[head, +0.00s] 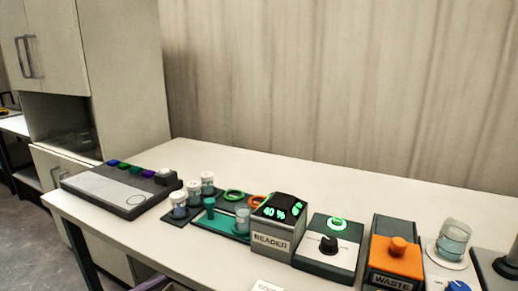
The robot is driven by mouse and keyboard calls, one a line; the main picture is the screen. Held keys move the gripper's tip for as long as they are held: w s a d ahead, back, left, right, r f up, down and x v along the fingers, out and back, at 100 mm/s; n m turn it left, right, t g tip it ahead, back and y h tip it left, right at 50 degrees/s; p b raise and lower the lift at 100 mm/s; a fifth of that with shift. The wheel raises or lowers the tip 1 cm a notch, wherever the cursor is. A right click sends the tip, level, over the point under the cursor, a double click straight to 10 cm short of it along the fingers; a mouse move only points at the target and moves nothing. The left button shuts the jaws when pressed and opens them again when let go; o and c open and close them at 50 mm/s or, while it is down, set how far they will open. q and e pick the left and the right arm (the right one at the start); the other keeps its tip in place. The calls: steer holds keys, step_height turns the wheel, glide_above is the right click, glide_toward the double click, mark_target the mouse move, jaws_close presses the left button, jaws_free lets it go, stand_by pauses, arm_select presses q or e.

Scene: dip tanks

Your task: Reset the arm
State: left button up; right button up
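Neither of my grippers can be made out in the head view. A small purple-grey edge (155,284) shows at the bottom of the picture, in front of the table; I cannot tell what it belongs to. The white table (330,190) carries a row of devices, and no gripper is seen touching any of them.
A grey panel with coloured buttons (112,190) lies at left. Lidded jars (193,192), a teal tray (215,222), a READER box (278,226) showing 40 %, a knob device (328,247), an orange WASTE box (395,261) and a liquid-filled jar (453,241) follow rightward. The table's back is clear.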

arm_select(q)
steer(key=s+d+f+m+g+y, duration=0.2)
steer(key=s+f+m+y, duration=0.1)
steer(key=s+f+m, duration=0.7)
steer(key=s+d+f+m+g+y+p, duration=0.1)
steer(key=s+f+m+y, duration=0.3)
steer(key=s+f+m, duration=0.6)
step_height(320, 180, down, 4)
steer(key=m+g, duration=0.1)
steer(key=m, duration=0.5)
steer(key=shift+s+d, duration=0.25)
steer(key=shift+d, duration=0.15)
